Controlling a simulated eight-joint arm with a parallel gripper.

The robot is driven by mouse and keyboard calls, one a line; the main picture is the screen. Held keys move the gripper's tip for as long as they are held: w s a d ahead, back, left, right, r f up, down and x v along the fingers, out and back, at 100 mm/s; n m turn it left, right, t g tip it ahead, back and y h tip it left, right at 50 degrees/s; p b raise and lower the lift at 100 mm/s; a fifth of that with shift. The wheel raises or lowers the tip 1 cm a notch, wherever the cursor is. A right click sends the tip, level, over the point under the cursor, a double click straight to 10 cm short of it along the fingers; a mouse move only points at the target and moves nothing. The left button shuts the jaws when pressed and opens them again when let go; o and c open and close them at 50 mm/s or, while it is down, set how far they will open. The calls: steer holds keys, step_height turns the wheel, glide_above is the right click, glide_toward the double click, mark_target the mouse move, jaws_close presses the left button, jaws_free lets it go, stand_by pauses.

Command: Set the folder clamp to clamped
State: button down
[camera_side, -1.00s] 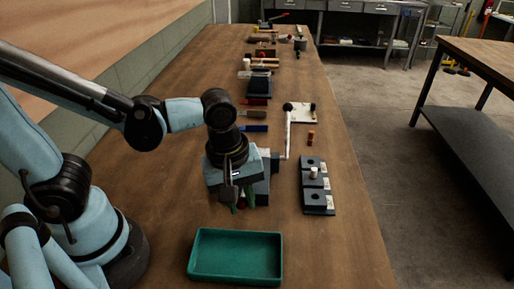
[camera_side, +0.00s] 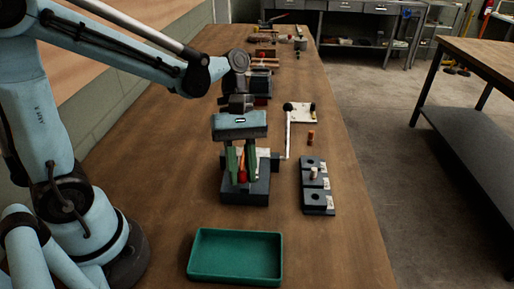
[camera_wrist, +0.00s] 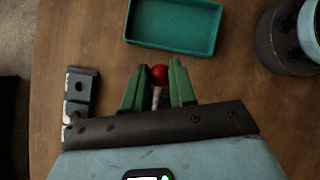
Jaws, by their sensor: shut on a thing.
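The folder clamp (camera_side: 246,194) is a dark block on the bench with a lever whose end is a red knob (camera_side: 242,177). My gripper (camera_side: 242,181) is above the clamp, its green fingers pointing down on either side of the lever. In the wrist view the red knob (camera_wrist: 159,75) shows between the green fingertips (camera_wrist: 156,70), with a pale lever rod below it. The gripper is shut on the lever. My gripper body hides most of the clamp in the wrist view.
An empty green tray (camera_side: 235,257) lies in front of the clamp. A dark block with holes (camera_side: 317,186) stands to the right, and a white upright rod (camera_side: 288,135) stands behind it. Tools line the bench farther back. Bare wood lies between tray and clamp.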

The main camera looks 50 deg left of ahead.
steer(key=shift+w+a+r+g+h, duration=0.15)
steer(key=shift+w+a+g+h, duration=0.05)
steer(key=shift+w+g+h, duration=0.1)
steer(key=shift+s, duration=0.1)
steer(key=c, duration=0.9)
jaws_free()
steer(key=v, duration=1.2)
steer(key=shift+c, duration=0.5)
